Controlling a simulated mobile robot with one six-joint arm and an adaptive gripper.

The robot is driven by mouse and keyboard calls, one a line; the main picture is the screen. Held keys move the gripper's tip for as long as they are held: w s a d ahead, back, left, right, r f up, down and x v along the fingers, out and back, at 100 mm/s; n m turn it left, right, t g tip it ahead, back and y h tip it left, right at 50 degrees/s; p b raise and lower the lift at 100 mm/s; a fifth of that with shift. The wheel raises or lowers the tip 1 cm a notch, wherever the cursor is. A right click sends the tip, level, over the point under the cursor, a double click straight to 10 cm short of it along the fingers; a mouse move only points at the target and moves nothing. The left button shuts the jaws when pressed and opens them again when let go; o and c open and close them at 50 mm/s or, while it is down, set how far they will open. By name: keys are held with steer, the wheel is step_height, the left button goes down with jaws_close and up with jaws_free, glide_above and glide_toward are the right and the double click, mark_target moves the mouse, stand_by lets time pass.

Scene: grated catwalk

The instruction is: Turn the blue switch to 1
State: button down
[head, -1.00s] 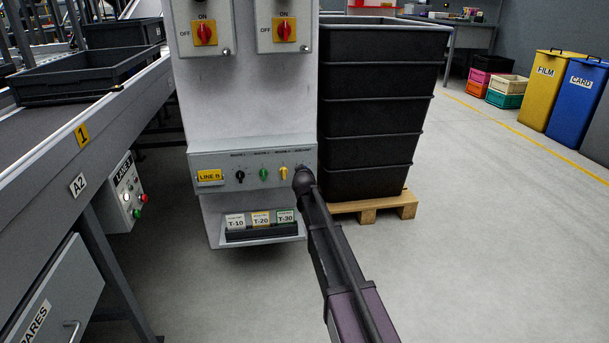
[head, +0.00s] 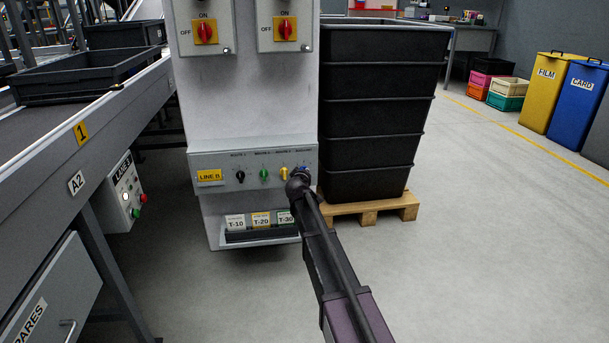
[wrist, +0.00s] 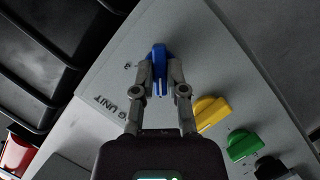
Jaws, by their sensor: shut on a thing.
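The blue switch (wrist: 159,60) is a rotary knob at the end of a row on the grey control panel (wrist: 105,82). In the wrist view my gripper (wrist: 163,72) has one finger on each side of the knob and is shut on it. The knob's long side runs nearly upright in that picture. A small "3" is printed left of it; no "1" can be made out beside it. In the head view my gripper (head: 298,180) is at the panel's right end, and only a bit of blue (head: 305,169) shows behind it.
Beside the blue switch are a yellow knob (wrist: 211,113), a green knob (wrist: 243,145) and a black knob (head: 240,176). A tag holder (head: 262,234) sits below the panel. Black stacked crates (head: 365,120) on a pallet (head: 370,208) stand close on the right.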

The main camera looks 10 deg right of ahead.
steer(key=shift+d, duration=0.1)
steer(key=c, duration=0.7)
jaws_free()
steer(key=shift+m+y, duration=0.3)
steer(key=shift+m, duration=0.1)
